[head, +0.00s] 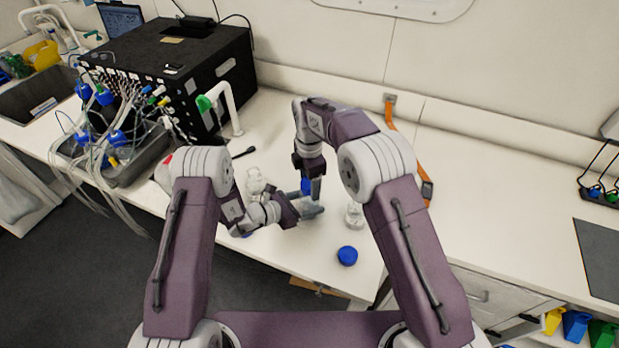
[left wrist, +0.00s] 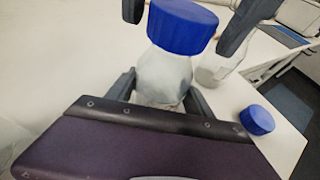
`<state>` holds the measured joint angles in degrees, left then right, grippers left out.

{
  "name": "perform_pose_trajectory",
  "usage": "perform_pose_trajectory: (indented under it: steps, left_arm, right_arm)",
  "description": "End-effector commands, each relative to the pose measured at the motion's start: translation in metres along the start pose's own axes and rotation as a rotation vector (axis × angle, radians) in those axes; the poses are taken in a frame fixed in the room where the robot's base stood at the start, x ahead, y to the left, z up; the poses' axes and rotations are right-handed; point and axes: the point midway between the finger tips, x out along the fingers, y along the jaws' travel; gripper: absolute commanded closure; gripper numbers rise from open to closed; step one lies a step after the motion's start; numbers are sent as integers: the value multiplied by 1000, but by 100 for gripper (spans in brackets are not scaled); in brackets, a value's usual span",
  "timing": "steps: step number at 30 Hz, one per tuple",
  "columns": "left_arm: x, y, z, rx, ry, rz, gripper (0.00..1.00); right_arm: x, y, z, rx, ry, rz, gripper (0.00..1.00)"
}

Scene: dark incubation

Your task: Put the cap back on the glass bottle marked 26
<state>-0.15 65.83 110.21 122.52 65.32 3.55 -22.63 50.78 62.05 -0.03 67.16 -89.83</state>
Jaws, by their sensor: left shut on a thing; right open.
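My left gripper (head: 308,211) is shut on a clear glass bottle (left wrist: 162,78), its fingers on both sides of the body. A blue cap (left wrist: 182,26) sits at the top of this bottle's neck; I cannot tell whether it is fully seated. In the head view the cap (head: 306,185) is partly hidden. My right gripper (left wrist: 186,22) points down with open fingers on either side of the cap, apart from it at least on the left. No number is readable on the bottle.
An uncapped glass bottle (head: 354,216) stands right of the grippers, with a loose blue cap (head: 347,256) near the counter's front edge. Another glass bottle (head: 255,181) stands behind my left arm. A black box (head: 180,75) with tubing fills the left.

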Motion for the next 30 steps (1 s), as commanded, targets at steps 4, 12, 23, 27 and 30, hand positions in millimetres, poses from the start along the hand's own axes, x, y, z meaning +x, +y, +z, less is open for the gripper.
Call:
perform_pose_trajectory:
  steps: [4, 12, 23, 27, 30]
  left_arm:
    - [0, 0, 1, 1, -1, 0, 100]
    - [0, 0, 1, 0, -1, 1, 100]
    - [0, 0, 1, 0, -1, 1, 100]
    - [0, 0, 1, 0, -1, 1, 100]
    - [0, 0, 1, 1, -1, 1, 100]
  right_arm:
    - [0, 0, 0, 0, 0, 0, 37]
    - [0, 0, 0, 2, 0, 0, 100]
    - [0, 0, 0, 838, 0, 0, 100]
    - [0, 0, 0, 1309, 0, 0, 100]
    - [0, 0, -1, 1635, 0, -1, 100]
